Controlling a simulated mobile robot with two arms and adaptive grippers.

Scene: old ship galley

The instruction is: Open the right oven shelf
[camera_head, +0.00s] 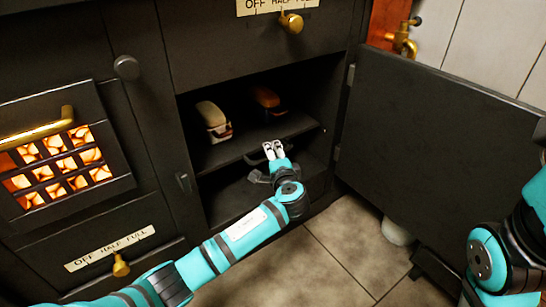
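The right oven compartment stands open, with its dark door (430,150) swung out to the right. Inside is a dark oven shelf (235,152) with a dark handle (252,160) at its front edge. My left gripper (273,149) is at this handle, its two pale fingertips close together over the shelf's front edge. I cannot tell whether the fingers are closed around the handle. The gripper hides part of the handle and the shelf front. Part of my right arm shows at the right edge; its gripper is outside the view.
A glowing grate (60,165) with a brass handle is at left. Brass knobs (291,23) are above and lower left. The tiled floor (310,265) is clear in front.

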